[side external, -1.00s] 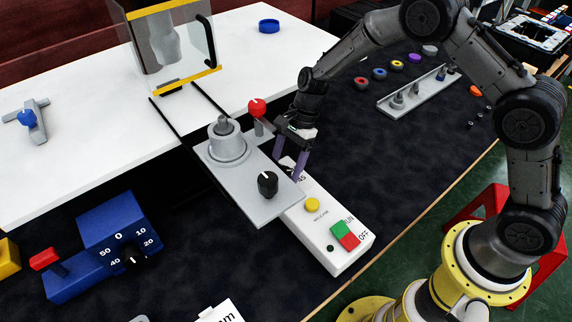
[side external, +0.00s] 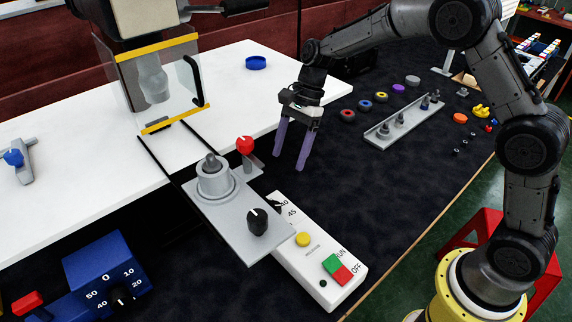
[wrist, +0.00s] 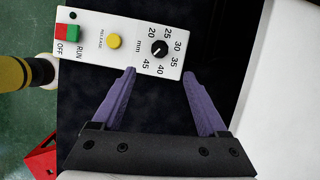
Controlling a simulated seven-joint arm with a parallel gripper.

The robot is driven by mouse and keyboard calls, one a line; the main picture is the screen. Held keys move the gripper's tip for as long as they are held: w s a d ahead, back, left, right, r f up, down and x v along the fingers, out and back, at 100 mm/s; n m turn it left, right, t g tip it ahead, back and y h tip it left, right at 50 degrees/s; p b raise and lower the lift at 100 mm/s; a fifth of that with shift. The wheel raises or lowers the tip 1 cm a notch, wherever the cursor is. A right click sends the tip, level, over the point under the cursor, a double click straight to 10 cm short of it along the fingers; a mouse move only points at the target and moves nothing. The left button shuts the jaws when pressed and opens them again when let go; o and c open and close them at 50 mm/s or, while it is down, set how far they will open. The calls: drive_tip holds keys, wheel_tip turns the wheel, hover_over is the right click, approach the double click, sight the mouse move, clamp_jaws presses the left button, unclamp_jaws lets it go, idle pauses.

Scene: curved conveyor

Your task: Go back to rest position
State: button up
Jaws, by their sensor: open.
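My gripper (side external: 289,166) is open and empty, with its two purple fingers pointing down and a clear gap between them. In the side view it hangs above the dark mat, behind the white control box (side external: 322,262) and right of the red knob (side external: 245,146). The fingers look apart from everything around them. In the wrist view my gripper (wrist: 160,72) spans an empty gap, with the control box beyond the fingertips. The box's black dial (wrist: 159,48), yellow button (wrist: 114,41) and green and red switch (wrist: 68,33) are visible there.
A grey plate (side external: 270,243) with a cylinder and black knob lies left of the box. A clear guard (side external: 180,95) stands on the white table (side external: 85,165). A grey peg tray (side external: 378,141) and coloured rings lie to the right. Dark mat between is free.

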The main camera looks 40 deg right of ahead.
drive_tip(key=shift+r, duration=0.15)
drive_tip(key=s+d+r+n+t+h, duration=0.1)
drive_tip(key=s+d+r+n+t, duration=0.1)
drive_tip(key=s+r, duration=0.6)
drive_tip(key=s+d+r+n+t+h, duration=0.15)
drive_tip(key=s+r, duration=0.35)
drive_tip(key=r, duration=0.5)
drive_tip(key=s+d+f+n+t+h, duration=0.1)
drive_tip(key=s+d+f+n, duration=0.1)
drive_tip(key=s+n, duration=0.4)
drive_tip(key=s+d+f+n+t+h, duration=0.1)
drive_tip(key=s+d+f+n, duration=0.2)
drive_tip(key=s+n, duration=0.4)
drive_tip(key=s+f, duration=0.1)
drive_tip(key=s, duration=0.2)
drive_tip(key=shift+s, duration=0.4)
drive_tip(key=shift+d+t, duration=0.1)
drive_tip(key=shift+t, duration=0.15)
